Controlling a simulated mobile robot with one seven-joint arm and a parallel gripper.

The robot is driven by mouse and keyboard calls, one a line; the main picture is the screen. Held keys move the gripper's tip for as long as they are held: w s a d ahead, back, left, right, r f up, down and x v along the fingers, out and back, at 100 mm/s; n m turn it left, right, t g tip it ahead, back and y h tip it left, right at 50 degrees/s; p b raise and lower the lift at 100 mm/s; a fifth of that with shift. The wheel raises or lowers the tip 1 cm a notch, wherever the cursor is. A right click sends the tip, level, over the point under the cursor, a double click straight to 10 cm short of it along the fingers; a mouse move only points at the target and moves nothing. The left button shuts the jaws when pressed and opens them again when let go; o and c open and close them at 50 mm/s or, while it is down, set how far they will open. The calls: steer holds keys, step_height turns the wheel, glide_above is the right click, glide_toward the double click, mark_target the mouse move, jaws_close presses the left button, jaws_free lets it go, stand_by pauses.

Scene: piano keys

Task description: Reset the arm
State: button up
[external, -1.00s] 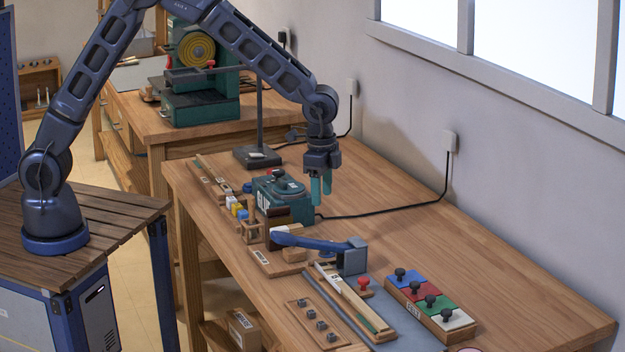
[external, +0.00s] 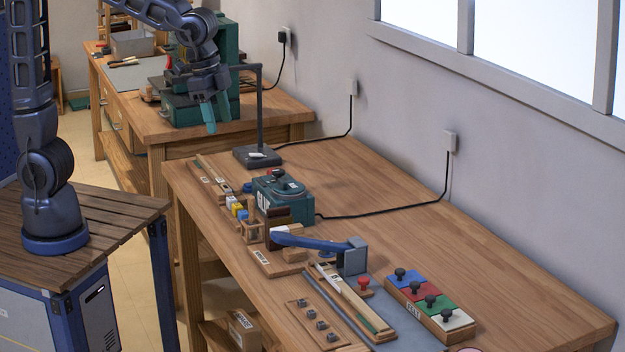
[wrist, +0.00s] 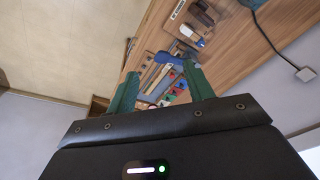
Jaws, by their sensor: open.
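My gripper (external: 208,115) is raised in the air at the upper left of the external view, in front of the green machine on the back bench. Its two teal fingers are apart with nothing between them. In the wrist view my gripper (wrist: 160,88) shows both green fingers spread, with the workbench and its small items seen far beyond them.
The wooden workbench (external: 500,260) holds a teal glue pot (external: 290,205), a blue-handled lever press (external: 312,241) and a block of coloured felt pads (external: 430,305). A black stand (external: 260,120) rises at its far end. A green machine (external: 228,45) stands on the back bench.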

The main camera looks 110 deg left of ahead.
steer(key=s+d+r+t, duration=0.1)
steer(key=s+d, duration=0.3)
steer(key=s, duration=0.8)
steer(key=s+d+r+t, duration=0.1)
steer(key=s+d, duration=0.3)
steer(key=s, duration=0.8)
steer(key=shift+d+h, duration=0.25)
steer(key=shift+h, duration=0.15)
